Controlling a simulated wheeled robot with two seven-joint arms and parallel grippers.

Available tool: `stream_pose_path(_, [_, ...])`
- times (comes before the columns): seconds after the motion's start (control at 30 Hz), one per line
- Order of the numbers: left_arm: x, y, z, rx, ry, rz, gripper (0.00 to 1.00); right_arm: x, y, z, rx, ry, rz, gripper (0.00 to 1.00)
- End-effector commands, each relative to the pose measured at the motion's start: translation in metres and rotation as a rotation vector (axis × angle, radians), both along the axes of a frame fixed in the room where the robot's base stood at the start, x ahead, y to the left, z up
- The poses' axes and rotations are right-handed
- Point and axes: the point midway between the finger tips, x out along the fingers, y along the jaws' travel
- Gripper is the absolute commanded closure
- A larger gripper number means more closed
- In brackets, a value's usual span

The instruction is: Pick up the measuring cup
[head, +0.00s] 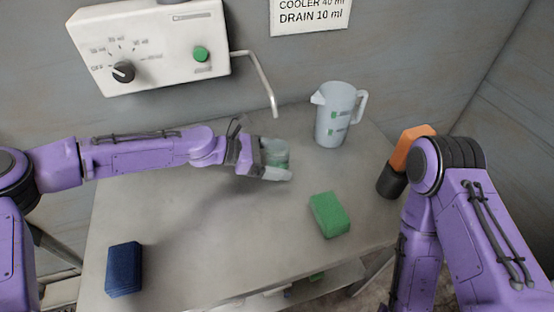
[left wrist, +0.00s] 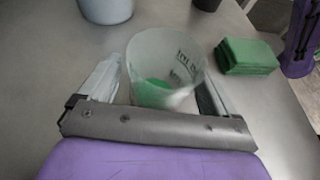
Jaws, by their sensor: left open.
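The measuring cup (head: 276,152) is a small, translucent cup with dark markings and green at its bottom. It stands upright on the grey table. My left gripper (head: 272,160) is open, low over the table, and reaches the cup from the left. In the left wrist view the cup (left wrist: 164,68) sits between the two spread fingers of the left gripper (left wrist: 160,82). Whether either finger touches it I cannot tell. The near finger hides part of the cup's base in the head view. My right arm comes in at the right, but its gripper does not show.
A jug (head: 335,117) with a handle stands behind and right of the cup. A green block (head: 329,214) lies to the front right, a blue block (head: 124,268) at the front left. A dark container (head: 391,181) stands at the right edge. A bent pipe (head: 262,84) hangs behind.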

Motion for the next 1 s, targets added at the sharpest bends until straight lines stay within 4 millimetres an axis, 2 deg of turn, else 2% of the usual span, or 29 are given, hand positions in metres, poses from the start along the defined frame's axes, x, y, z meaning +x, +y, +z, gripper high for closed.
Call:
stream_pose_path(0.03, [0.000,0.000,0.000,0.000,0.000,0.000,0.12,0.000,0.000,0.000,0.000,0.000,0.000,0.57])
stream_pose_path(0.2, [0.000,0.001,0.000,0.000,0.000,0.000,0.64,0.000,0.000,0.000,0.000,0.000,0.000,0.57])
stream_pose_path(0.27, [0.000,0.001,0.000,0.000,0.000,0.000,0.64,0.000,0.000,0.000,0.000,0.000,0.000,0.57])
stream_pose_path(0.3, [0.000,0.001,0.000,0.000,0.000,0.000,0.69,0.000,0.000,0.000,0.000,0.000,0.000,0.57])
stream_pose_path(0.53, [0.000,0.001,0.002,0.000,-0.001,0.001,0.69,0.000,0.000,-0.001,0.000,0.000,0.000,0.57])
stream_pose_path(0.67, [0.001,0.001,0.011,0.002,-0.004,-0.001,0.69,0.000,0.000,-0.005,0.000,0.000,0.000,0.57])
stream_pose_path(0.8, [-0.003,0.002,0.037,0.001,-0.007,-0.002,0.69,0.000,0.000,-0.011,0.000,0.000,0.000,0.57])
stream_pose_path(1.0, [-0.043,0.019,0.089,0.000,-0.008,-0.001,0.69,0.000,0.000,-0.012,0.000,0.000,0.000,0.57])
